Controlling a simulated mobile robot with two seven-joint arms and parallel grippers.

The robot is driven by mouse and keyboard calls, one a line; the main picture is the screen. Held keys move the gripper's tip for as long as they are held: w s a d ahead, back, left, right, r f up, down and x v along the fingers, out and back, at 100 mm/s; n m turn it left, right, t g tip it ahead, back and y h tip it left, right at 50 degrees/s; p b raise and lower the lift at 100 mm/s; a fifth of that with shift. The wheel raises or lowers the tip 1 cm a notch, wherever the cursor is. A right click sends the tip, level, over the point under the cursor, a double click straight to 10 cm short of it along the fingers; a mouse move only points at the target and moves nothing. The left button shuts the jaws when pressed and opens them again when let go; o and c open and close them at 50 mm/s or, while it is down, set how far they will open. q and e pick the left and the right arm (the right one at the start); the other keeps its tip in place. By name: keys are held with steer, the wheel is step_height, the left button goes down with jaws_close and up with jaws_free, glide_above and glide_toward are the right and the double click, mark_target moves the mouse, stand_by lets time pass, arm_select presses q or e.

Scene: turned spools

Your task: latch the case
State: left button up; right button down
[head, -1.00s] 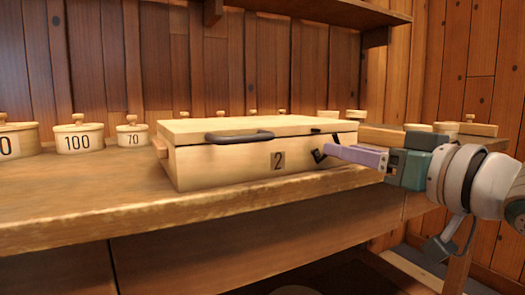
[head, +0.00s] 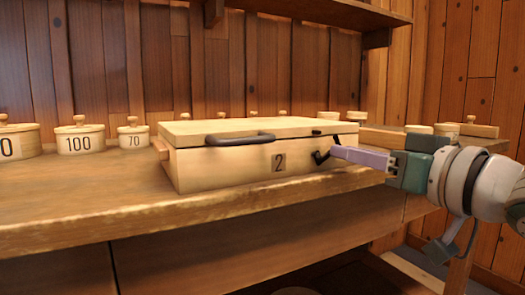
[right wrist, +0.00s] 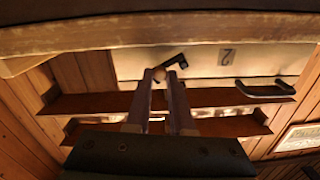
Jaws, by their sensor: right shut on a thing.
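The wooden case (head: 225,165) stands on the workbench, marked with a 2, with its lid (head: 220,127) down. A dark handle (head: 240,138) is on its front. A small black latch lever (head: 319,157) is at the right of the front, below a black catch (head: 325,132) at the lid's edge; the two look apart. My right gripper (head: 335,152), with lilac fingers, is shut on the latch lever. In the right wrist view the fingertips (right wrist: 161,74) meet the black latch piece (right wrist: 178,63). My left gripper is not in view.
Round lidded boxes marked 100 (head: 79,142) and 70 (head: 132,139) stand left of the case, and more stand behind and right. The workbench's front edge (head: 150,218) runs below the case. A shelf (head: 320,12) hangs above.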

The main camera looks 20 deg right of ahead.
steer(key=shift+a+r+n+p, duration=0.1)
steer(key=shift+r+n+p, duration=0.35)
steer(key=shift+n+p, duration=0.55)
steer(key=n+p, duration=0.2)
steer(key=p, duration=0.1)
steer(key=shift+a+r, duration=0.15)
steer(key=shift+r, duration=0.25)
steer(key=shift+a+r+n+p, duration=0.15)
steer(key=shift+n+p, duration=0.6)
steer(key=shift+n, duration=0.25)
steer(key=n, duration=0.1)
steer(key=n+p, duration=0.2)
steer(key=shift+a+r, duration=0.25)
steer(key=shift+a, duration=0.1)
steer(key=shift+s+a+n+p, duration=0.15)
steer(key=shift+n+p, duration=0.25)
steer(key=shift+n, duration=0.4)
steer(key=shift+w+a+n+p, duration=0.1)
steer(key=shift+a+n+p, duration=0.2)
steer(key=shift+n, duration=0.5)
steer(key=c, duration=0.8)
jaws_free()
